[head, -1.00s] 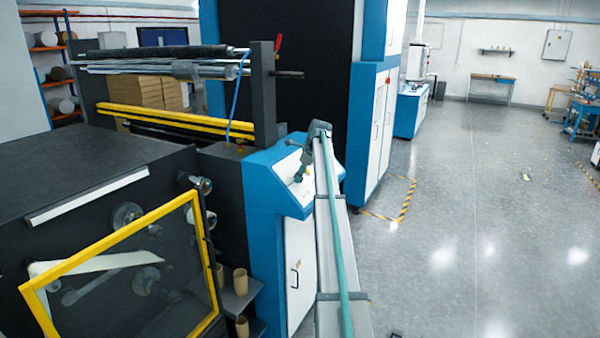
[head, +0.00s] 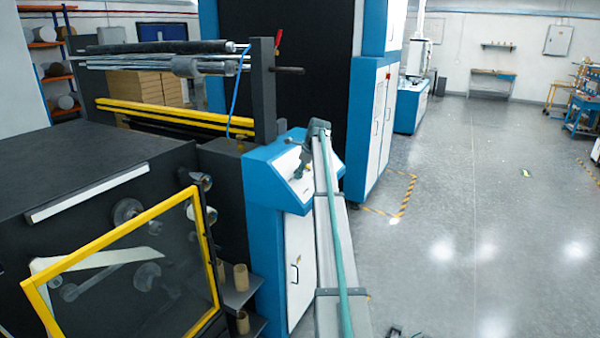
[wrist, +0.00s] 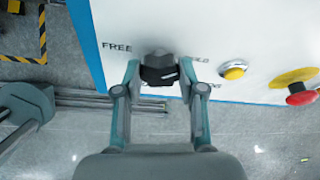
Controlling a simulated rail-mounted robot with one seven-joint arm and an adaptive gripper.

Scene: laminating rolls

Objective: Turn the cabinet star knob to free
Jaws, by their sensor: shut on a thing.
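The star knob (wrist: 159,70) is black and sits on the white panel of the blue cabinet (head: 270,185). In the wrist view my gripper (wrist: 160,84) has a finger on each side of the knob and is shut on it. The word FREE is printed left of the knob; a second label to its right is partly covered and hard to read. In the head view my gripper (head: 300,171) is at the sloped panel, small and partly hidden by my arm, and the knob cannot be made out there.
A yellow button (wrist: 233,70) and a red mushroom button (wrist: 301,93) on a yellow base sit right of the knob. A machine with a yellow-framed guard (head: 120,250) stands left of the cabinet. The floor to the right is open.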

